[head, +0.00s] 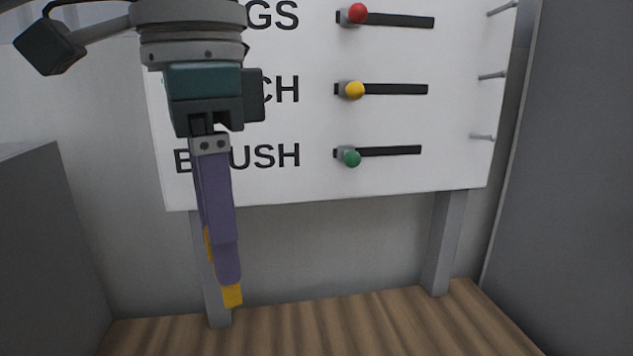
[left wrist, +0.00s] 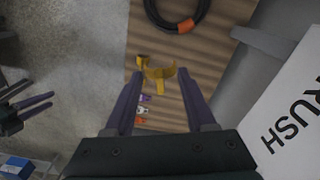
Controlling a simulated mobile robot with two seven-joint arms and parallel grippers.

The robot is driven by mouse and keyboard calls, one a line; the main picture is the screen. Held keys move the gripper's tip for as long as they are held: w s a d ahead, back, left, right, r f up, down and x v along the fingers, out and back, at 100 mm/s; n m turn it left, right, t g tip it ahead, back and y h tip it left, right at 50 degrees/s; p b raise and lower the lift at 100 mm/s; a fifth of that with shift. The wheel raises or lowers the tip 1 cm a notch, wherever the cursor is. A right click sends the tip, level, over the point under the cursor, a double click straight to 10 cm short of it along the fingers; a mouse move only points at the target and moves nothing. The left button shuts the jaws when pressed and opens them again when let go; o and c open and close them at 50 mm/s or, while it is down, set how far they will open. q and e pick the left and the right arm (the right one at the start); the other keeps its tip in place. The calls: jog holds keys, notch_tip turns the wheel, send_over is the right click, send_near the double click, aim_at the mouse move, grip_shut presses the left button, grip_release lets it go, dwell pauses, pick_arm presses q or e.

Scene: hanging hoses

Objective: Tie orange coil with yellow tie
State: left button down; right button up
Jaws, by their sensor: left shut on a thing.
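My left gripper (head: 231,290) hangs down in front of the sign board in the head view, with yellow at its fingertips. In the left wrist view its two purple fingers (left wrist: 158,92) stand apart, with the curved yellow tie (left wrist: 160,73) at their tips. The gripper is shut on this tie. A dark coil (left wrist: 152,12) with an orange band (left wrist: 186,26) shows at the top of the left wrist view, beyond the tie and apart from it; its upper part is cut off. My right gripper (left wrist: 50,100) is at the left edge there; its opening is unclear.
The white board (head: 390,120) on two grey legs carries red, yellow and green slider knobs, with pegs at its right. Grey panels (head: 570,180) flank it. Small coloured pieces (left wrist: 142,110) lie on the wooden surface (left wrist: 225,45). A blue object (left wrist: 15,167) is at lower left.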

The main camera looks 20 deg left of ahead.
pick_arm(q)
jog(key=a+f+m+b, duration=0.1)
jog(key=f+m+b, duration=0.2)
jog(key=f+m, duration=0.7)
jog(key=a+f+m+b, duration=0.2)
jog(key=f+m, duration=0.8)
jog(key=m, duration=0.1)
jog(key=shift+w+a+f+m+b, duration=0.25)
jog(key=shift+w+f+m+b, duration=0.05)
jog(key=shift+w+b, duration=0.15)
jog(key=shift+r, duration=0.1)
jog(key=shift+f, duration=1.55)
jog(key=shift+f+b, duration=0.35)
jog(key=shift+f, duration=0.15)
